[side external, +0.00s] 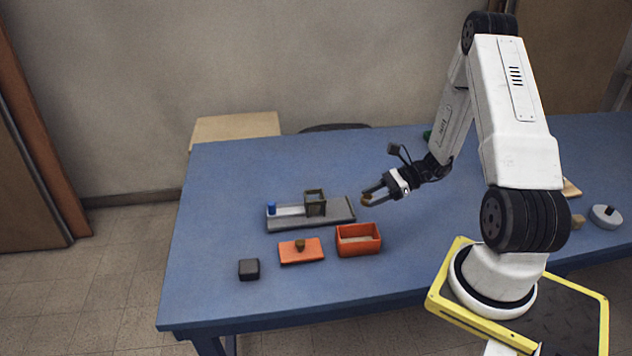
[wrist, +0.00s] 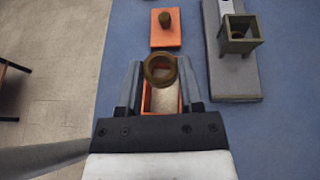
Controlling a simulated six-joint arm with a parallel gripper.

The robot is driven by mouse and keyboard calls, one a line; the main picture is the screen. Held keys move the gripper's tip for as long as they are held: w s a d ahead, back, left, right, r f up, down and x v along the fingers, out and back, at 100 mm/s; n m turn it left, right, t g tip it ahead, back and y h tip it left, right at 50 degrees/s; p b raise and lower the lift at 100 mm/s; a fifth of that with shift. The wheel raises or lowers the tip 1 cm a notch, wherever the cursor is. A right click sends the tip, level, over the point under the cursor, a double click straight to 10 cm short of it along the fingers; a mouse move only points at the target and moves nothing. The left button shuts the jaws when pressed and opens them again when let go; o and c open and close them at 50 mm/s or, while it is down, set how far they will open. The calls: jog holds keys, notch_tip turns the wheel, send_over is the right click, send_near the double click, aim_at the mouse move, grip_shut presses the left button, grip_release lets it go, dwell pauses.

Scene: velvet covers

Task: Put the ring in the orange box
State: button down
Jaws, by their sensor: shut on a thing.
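My gripper (side external: 371,195) is shut on a brown ring (wrist: 159,69) and holds it in the air. The ring also shows small between the fingertips in the side external view (side external: 366,200). The open orange box (side external: 359,249) stands on the blue table, below my gripper in the side external view. In the wrist view the orange box (wrist: 146,97) lies behind the ring and between the fingers, partly hidden by them. A light floor shows inside the box.
An orange lid with a brown knob (side external: 290,255) lies left of the box. A grey base (side external: 340,208) behind carries a small brown open holder (side external: 315,203) and a blue peg (side external: 271,208). A dark block (side external: 249,269) sits at the front left. The blue table (side external: 215,180) is clear at the far left.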

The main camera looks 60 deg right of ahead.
jog(key=w+a+r+n, duration=0.1)
jog(key=w+a+r, duration=0.4)
jog(key=w+a, duration=0.3)
jog(key=w+a+r, duration=0.6)
jog(key=a, duration=0.5)
jog(key=shift+m, duration=0.5)
jog(key=s+d+f, duration=0.3)
jog(key=s+d, duration=0.1)
jog(key=d, duration=0.2)
jog(key=s+d+f, duration=0.4)
jog(key=s+d, duration=0.1)
jog(key=d, duration=0.1)
jog(key=s+d+f, duration=0.4)
jog(key=s+d, duration=0.1)
jog(key=d, duration=0.2)
jog(key=shift+w+f, duration=0.1)
jog(key=w+d+f, duration=0.1)
jog(key=w+f, duration=0.1)
jog(key=w, duration=0.1)
jog(key=w+d+f, duration=0.2)
jog(key=w+f, duration=0.1)
jog(key=w, duration=0.1)
jog(key=w+d+f, duration=0.2)
jog(key=w, duration=0.2)
jog(key=shift+f, duration=0.4)
jog(key=shift+w+d+f, duration=0.25)
jog(key=shift+w+f, duration=0.2)
jog(key=shift+f, duration=0.1)
